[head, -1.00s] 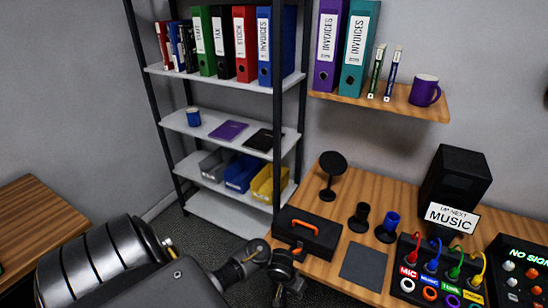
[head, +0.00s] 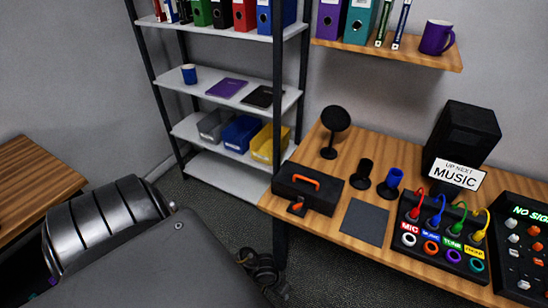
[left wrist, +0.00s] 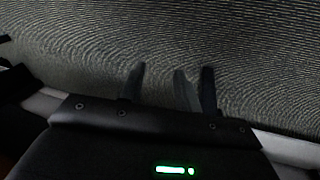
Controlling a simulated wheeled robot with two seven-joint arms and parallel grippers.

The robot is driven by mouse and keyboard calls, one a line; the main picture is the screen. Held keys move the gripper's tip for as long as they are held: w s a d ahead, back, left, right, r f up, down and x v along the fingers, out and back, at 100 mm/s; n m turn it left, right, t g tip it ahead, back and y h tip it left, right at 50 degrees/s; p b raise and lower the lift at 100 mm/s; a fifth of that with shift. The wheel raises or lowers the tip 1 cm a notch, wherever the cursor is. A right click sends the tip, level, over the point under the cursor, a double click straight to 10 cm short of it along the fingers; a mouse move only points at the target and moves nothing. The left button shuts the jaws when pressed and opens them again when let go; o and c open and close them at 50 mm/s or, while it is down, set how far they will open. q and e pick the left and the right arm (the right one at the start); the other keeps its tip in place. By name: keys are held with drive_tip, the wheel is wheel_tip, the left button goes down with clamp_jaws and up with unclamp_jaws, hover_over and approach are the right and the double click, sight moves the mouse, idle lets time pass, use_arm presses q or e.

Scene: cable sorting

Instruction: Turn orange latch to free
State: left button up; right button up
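A black case (head: 316,196) with an orange handle (head: 299,179) sits at the left end of the wooden desk. A small orange latch (head: 297,208) shows low on its front face; its exact turn angle is too small to tell. My left arm reaches in from the left in the head view, its dark end low over the floor, apart from and below the case. In the left wrist view my left gripper (left wrist: 167,72) has its fingers apart with nothing between them, over dark carpet. My right gripper is not in view.
The desk (head: 325,237) also holds a dark mat (head: 364,221), a black cup (head: 361,173), a blue cup (head: 390,182), a round black stand (head: 334,130), a cable box (head: 440,237) and a speaker (head: 462,145). A metal shelf (head: 225,178) stands behind.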

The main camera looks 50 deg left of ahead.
use_arm(q)
drive_tip(key=shift+s+d+f+b, duration=0.1)
drive_tip(key=shift+s+f+b, duration=0.1)
drive_tip(key=shift+s+f, duration=0.45)
drive_tip(key=shift+s+d+f+b, duration=0.15)
drive_tip(key=shift+s+f, duration=0.3)
drive_tip(key=shift+f, duration=0.4)
drive_tip(key=shift+s+a+f+b, duration=0.1)
drive_tip(key=shift+s+f+b, duration=0.1)
drive_tip(key=shift+s+f, duration=0.45)
drive_tip(key=shift+w+f, duration=0.1)
drive_tip(key=s+f+m+y, duration=0.1)
drive_tip(key=s+f, duration=0.4)
drive_tip(key=s, duration=0.6)
drive_tip(key=s+f+m+y, duration=0.1)
drive_tip(key=s+f+m, duration=0.2)
drive_tip(key=s, duration=0.9)
drive_tip(key=shift+f+g+y, duration=0.4)
drive_tip(key=shift+f, duration=0.45)
